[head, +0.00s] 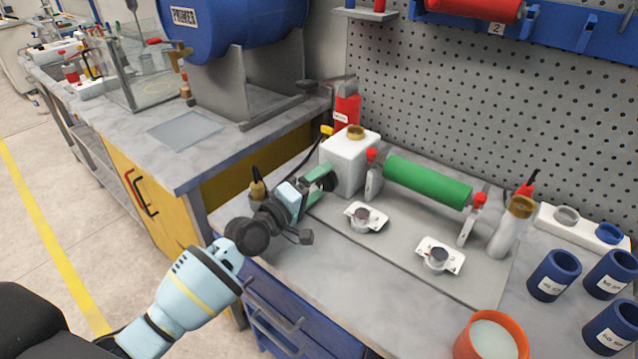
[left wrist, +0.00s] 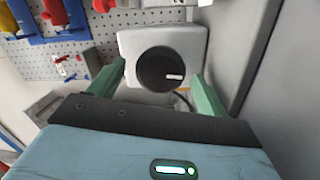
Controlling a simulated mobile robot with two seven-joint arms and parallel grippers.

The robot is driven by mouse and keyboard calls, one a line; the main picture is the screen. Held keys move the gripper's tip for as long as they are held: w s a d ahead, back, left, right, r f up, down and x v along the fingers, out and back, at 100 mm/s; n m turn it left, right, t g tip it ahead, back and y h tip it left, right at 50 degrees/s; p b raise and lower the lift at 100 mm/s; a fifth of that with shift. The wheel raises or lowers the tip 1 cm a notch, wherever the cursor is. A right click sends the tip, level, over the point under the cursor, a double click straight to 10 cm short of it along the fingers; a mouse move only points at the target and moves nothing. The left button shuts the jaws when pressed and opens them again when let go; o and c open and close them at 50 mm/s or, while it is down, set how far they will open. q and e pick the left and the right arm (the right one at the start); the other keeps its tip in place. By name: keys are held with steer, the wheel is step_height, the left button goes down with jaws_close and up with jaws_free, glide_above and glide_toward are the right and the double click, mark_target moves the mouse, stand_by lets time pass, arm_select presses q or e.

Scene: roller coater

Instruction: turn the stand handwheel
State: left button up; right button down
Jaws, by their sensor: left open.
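The stand handwheel is a dark round wheel (left wrist: 155,66) with a short white bar on its face, mounted on a white housing (left wrist: 186,40). In the head view the white housing (head: 346,168) stands at the left end of the green roller (head: 427,182), and the wheel on its left side is mostly hidden by my gripper. My left gripper (head: 320,178) points at the wheel from the left. In the left wrist view its green fingers (left wrist: 156,82) are open, one on each side of the wheel. I cannot tell whether they touch it. My right gripper is not in view.
Two small white fixtures with dark knobs (head: 366,217) (head: 438,256) sit on the base plate before the roller. An orange cup (head: 491,338) and several blue cups (head: 553,275) stand at the right. A red bottle (head: 347,108) is behind the housing. A pegboard (head: 500,110) closes off the back.

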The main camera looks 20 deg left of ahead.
arm_select(q)
steer(key=v, duration=0.7)
steer(key=shift+s, duration=0.15)
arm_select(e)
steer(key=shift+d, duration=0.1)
